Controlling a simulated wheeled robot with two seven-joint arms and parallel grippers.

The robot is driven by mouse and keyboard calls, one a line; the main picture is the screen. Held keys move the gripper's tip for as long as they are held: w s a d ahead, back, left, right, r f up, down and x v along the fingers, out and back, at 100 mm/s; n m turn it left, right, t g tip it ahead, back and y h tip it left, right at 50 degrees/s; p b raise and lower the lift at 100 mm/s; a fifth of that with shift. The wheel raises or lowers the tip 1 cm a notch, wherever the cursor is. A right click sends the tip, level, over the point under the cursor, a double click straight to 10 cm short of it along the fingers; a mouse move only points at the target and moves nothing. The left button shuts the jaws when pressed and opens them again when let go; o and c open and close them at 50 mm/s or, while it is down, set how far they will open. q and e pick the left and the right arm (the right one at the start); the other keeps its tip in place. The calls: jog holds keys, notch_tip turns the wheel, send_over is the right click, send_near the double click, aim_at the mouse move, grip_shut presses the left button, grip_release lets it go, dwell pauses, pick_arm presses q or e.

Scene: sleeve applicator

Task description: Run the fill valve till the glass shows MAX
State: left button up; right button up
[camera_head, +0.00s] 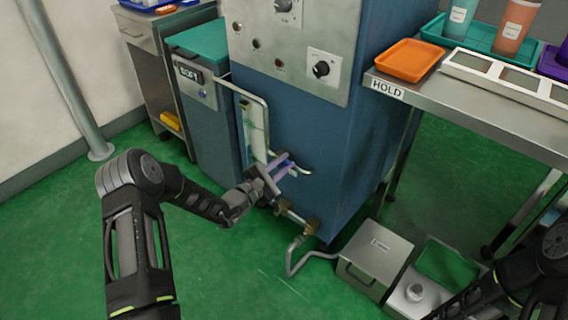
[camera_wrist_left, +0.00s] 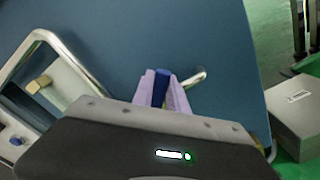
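My left gripper (camera_head: 286,165) reaches in from the left, low in front of the blue machine cabinet (camera_head: 310,125). Its lavender fingers show in the left wrist view (camera_wrist_left: 163,90), one on each side of a blue lever (camera_wrist_left: 160,88), which looks like the valve handle. The fingers look closed on it. The sight glass panel (camera_head: 252,125) is on the cabinet's left front, behind a bent chrome guard rail (camera_head: 266,120). Its level and any MAX mark are too small to read. My right arm shows at the lower right; its gripper is out of view.
A chrome bar (camera_head: 303,171) sticks out beside the fingers. A brass fitting and pipe (camera_head: 297,218) lie below, with a bent hose (camera_head: 290,262). A grey box (camera_head: 375,258) stands on the floor. The HOLD bench (camera_head: 480,115) is right. Green floor is free at left.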

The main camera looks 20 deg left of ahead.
pick_arm(q)
jog(key=o, duration=0.4)
jog(key=shift+o, duration=0.2)
jog(key=p+v, duration=0.1)
jog(key=v, duration=0.7)
jog(key=shift+p, duration=0.4)
jog(key=shift+d, duration=0.1)
